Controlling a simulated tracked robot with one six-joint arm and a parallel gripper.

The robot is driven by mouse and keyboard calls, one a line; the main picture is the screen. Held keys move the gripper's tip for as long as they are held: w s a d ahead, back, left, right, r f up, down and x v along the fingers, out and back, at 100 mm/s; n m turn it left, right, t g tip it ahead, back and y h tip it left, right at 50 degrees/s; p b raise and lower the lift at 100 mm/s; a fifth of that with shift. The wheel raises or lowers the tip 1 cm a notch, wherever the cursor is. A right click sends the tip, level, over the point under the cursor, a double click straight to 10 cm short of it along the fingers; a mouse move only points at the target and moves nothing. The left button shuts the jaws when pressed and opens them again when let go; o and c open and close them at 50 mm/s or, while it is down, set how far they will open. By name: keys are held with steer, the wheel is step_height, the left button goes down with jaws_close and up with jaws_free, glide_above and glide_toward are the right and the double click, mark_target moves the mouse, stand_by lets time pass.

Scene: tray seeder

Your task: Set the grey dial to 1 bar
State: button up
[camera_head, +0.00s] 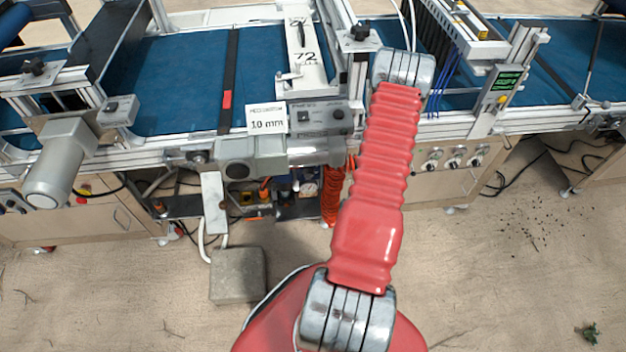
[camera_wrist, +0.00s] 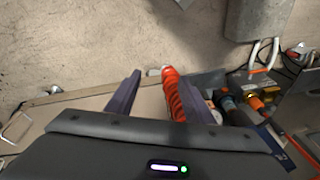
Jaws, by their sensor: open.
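I cannot single out the grey dial or read any bar scale. In the wrist view, dark cylindrical fittings (camera_wrist: 235,112) sit beside a brass-coloured fitting (camera_wrist: 262,98), right of my gripper (camera_wrist: 163,75); whether one is the dial, I cannot tell. My gripper is open, its two dark fingers apart. An orange coiled hose (camera_wrist: 173,98) shows between them, with no visible grip on it. In the head view my red arm reaches up over the machine's front and my gripper is not visible. Fittings and orange parts (camera_head: 263,196) lie in the open bay under the machine.
The conveyor machine with a blue belt (camera_head: 180,80) spans the back. A small grey box with knobs (camera_head: 322,116) stands on its front edge, beside a "10 mm" sign (camera_head: 267,117). A grey block (camera_head: 238,275) lies on the floor before the bay. Floor at right is mostly clear.

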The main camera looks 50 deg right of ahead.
step_height(320, 180, down, 8)
steer(key=a+r+m+t, duration=0.1)
steer(key=a+m+t, duration=0.1)
steer(key=t, duration=0.1)
steer(key=m+t+h, duration=0.5)
steer(key=m+t, duration=0.3)
steer(key=t, duration=0.4)
glide_toward(310, 177)
steer(key=d+v, duration=0.1)
steer(key=v, duration=0.4)
steer(key=shift+s+a+r, duration=0.25)
steer(key=shift+s+a, duration=0.05)
steer(key=shift+a, duration=0.05)
steer(key=shift+w, duration=0.15)
steer(key=x, duration=1.3)
steer(key=shift+w+f, duration=0.15)
steer(key=shift+w, duration=0.1)
steer(key=shift+c, duration=0.5)
